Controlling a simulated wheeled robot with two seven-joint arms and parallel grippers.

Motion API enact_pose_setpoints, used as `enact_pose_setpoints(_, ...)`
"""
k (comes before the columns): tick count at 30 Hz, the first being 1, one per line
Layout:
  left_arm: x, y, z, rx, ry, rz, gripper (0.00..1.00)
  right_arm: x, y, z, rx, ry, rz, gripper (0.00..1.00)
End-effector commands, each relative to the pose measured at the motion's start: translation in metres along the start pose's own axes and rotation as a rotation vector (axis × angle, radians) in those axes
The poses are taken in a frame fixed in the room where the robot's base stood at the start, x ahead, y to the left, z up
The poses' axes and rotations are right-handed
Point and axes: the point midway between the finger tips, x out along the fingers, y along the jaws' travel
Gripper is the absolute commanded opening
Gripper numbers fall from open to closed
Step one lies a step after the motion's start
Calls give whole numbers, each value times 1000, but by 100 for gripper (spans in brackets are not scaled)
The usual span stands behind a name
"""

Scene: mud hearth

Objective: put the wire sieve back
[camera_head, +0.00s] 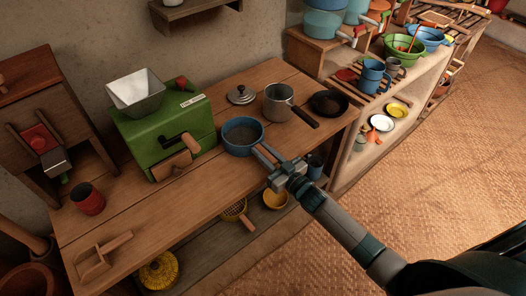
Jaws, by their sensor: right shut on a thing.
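The wire sieve (242,136), a round blue-rimmed thing with a grey inside, is at the front edge of the wooden table, right of the green mill. My right gripper (263,153) reaches in from the lower right and is shut on the sieve's near right side. The fingers hide the part they grip. I cannot tell whether the sieve rests on the table or is just above it. My left gripper is not in view.
A green mill (168,137) stands left on the table (140,215). A metal pan (279,102), a lid (241,95) and a dark pan (329,103) stand behind and right. The table's front left has free room.

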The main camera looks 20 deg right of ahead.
Motion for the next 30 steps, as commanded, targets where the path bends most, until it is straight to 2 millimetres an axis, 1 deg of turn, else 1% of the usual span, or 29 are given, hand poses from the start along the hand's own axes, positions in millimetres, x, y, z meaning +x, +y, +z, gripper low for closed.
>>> enact_pose_setpoints(8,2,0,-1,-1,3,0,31,0,0,3,0,1,0,0)
enact_pose_setpoints(9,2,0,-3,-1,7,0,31,0,0,3,0,0,0,29)
enact_pose_setpoints(10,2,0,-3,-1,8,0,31,0,0,2,0,0,0,36)
enact_pose_setpoints(11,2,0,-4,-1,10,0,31,0,0,2,0,0,0,40)
enact_pose_setpoints(20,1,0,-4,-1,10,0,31,0,0,2,0,0,0,40)
enact_pose_setpoints(24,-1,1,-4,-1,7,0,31,0,0,-1,0,0,0,40)
enact_pose_setpoints(26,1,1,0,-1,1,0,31,-4,0,1,0,-1,0,40)
enact_pose_setpoints(30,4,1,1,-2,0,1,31,-19,0,2,1,-2,0,40)
